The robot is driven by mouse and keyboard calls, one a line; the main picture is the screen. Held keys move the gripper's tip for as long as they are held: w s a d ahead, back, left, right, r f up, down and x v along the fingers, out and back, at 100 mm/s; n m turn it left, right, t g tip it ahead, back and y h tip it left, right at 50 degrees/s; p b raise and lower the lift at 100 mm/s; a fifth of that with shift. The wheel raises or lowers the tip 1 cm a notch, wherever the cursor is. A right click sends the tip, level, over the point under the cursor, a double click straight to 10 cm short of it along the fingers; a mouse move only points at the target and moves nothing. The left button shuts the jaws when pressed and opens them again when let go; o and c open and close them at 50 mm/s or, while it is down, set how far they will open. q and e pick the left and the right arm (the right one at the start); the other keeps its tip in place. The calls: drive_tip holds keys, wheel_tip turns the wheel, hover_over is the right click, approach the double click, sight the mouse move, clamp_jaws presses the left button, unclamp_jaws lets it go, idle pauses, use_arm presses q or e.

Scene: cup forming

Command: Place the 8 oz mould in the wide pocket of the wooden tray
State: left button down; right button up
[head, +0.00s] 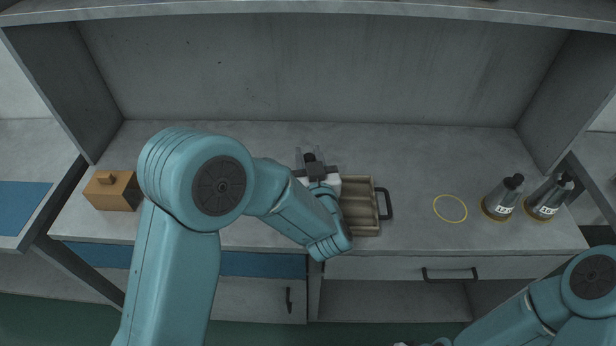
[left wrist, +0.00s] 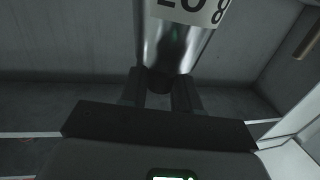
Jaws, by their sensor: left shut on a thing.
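My left gripper (head: 313,162) is at the left edge of the wooden tray, and my arm hides part of both. In the left wrist view the gripper (left wrist: 160,90) is shut on the dark knob of a shiny metal mould (left wrist: 175,45). Its white label is cut off by the frame, but an 8 shows on it. In the head view little of this mould shows around the fingers. The wooden tray (head: 373,183) has long pockets and a black handle on its right side. Its left part is hidden.
Two metal moulds with black knobs (head: 502,198) (head: 548,197) stand on the right of the grey worktop (head: 420,150). An empty yellow ring (head: 450,208) lies between them and the tray. A brown wooden block with a handle (head: 114,190) is at the far left. A shelf overhangs the back.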

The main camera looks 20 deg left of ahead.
use_arm(q)
wheel_tip(320, 180, down, 2)
drive_tip(key=shift+w+f, duration=0.1)
drive_tip(key=shift+f, duration=0.05)
wheel_tip(320, 180, down, 3)
drive_tip(key=shift+f, duration=0.5)
drive_tip(key=shift+f, duration=0.15)
drive_tip(key=c, duration=0.8)
unclamp_jaws()
